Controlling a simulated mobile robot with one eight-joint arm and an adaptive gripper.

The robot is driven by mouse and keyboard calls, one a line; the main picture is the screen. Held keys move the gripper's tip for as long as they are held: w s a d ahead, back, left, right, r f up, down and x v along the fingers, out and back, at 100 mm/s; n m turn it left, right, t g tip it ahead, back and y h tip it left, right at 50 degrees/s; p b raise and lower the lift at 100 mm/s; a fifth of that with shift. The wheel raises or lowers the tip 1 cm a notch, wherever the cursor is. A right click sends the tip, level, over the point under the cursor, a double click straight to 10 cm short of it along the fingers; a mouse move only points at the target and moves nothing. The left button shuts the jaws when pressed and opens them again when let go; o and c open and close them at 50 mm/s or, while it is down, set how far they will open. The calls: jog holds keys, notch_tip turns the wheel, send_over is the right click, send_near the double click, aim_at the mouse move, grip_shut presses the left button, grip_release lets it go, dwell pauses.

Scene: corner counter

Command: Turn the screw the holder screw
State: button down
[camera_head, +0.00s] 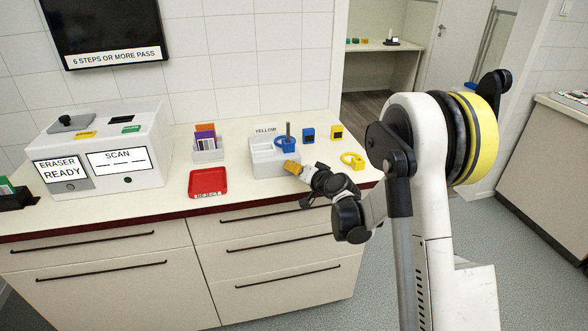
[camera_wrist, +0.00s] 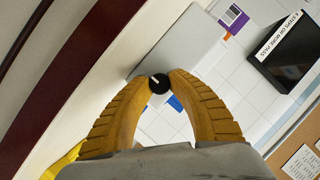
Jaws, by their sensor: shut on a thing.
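The holder (camera_head: 262,167) is a pale grey block on the counter, with a "YELLOW" label behind it. A grey upright post (camera_head: 288,130) stands at it, with a blue ring-shaped piece (camera_head: 282,142) around or beside its foot. My gripper (camera_head: 291,166) is at the holder's front right; its yellow fingers hide the screw in the head view. In the wrist view, my gripper (camera_wrist: 160,82) is shut on the holder screw (camera_wrist: 159,86), a round black knob with a white line, by the holder's grey side (camera_wrist: 182,42).
A red tray (camera_head: 208,183) and a small bin of coloured cards (camera_head: 207,152) lie left of the holder. A white machine (camera_head: 105,150) shows "ERASER READY" and "SCAN". Blue (camera_head: 308,135) and yellow (camera_head: 337,132) blocks and a yellow ring (camera_head: 354,161) lie to the right.

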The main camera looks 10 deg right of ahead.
jog(key=n+h, duration=0.1)
jog(key=n, duration=0.1)
jog(key=n+h, duration=0.1)
jog(key=shift+a+n+g+h, duration=0.15)
jog(key=shift+n+g+h, duration=0.15)
jog(key=shift+n, duration=0.1)
jog(key=n+h, duration=0.2)
jog(key=n, duration=0.1)
jog(key=shift+h, duration=0.4)
jog(key=n+h+b, duration=0.2)
jog(key=n+h, duration=0.1)
jog(key=n, duration=0.1)
jog(key=shift+a+f+n, duration=0.1)
jog(key=shift+n, duration=0.2)
jog(key=shift+n+t+h+b, duration=0.8)
jog(key=shift+n+h+b, duration=0.15)
jog(key=shift+n, duration=0.75)
jog(key=c, duration=1.2)
grip_release()
jog(key=shift+o, duration=0.2)
